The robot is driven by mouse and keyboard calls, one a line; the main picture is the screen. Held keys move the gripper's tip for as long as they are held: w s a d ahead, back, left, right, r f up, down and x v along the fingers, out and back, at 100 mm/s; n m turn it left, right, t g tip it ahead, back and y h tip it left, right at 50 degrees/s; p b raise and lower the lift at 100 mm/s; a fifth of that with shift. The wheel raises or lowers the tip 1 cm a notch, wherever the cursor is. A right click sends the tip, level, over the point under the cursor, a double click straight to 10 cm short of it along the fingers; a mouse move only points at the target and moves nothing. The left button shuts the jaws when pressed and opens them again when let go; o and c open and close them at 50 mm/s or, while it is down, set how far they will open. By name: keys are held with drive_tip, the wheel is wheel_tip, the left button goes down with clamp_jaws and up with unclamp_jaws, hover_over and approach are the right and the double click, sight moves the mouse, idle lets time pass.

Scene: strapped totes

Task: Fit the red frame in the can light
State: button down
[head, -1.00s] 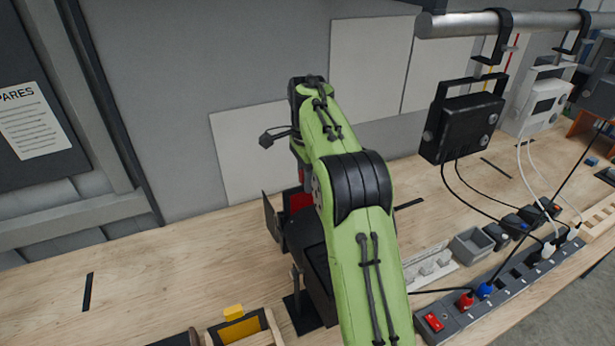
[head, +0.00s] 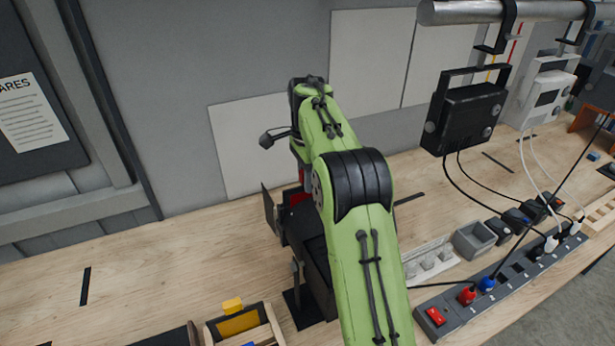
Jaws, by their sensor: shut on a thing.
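The can light (head: 305,250) is a black housing on a dark stand on the bench, partly behind my green arm. A dark flap (head: 269,213) stands up at its left side. A small patch of the red frame (head: 304,185) shows at the far end of the can light, right beside my arm. The rest of the frame is hidden, and I cannot tell whether it sits in the light's slot or above it. My gripper is hidden behind my arm, so its fingers and their hold do not show.
A wooden tray (head: 211,334) with a yellow block (head: 238,323) stands at the front, left of the light. A power strip (head: 500,282) with plugs and a grey bin (head: 474,240) lie to the right. A black lamp (head: 466,117) hangs from a pipe. The bench's left is mostly clear.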

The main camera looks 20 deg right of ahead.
drive_tip(key=shift+f+b, duration=0.95)
drive_tip(key=shift+f, duration=0.45)
drive_tip(key=c, duration=0.9)
unclamp_jaws()
wheel_tip(320, 180, up, 16)
drive_tip(key=p, duration=0.8)
drive_tip(key=shift+p, duration=0.4)
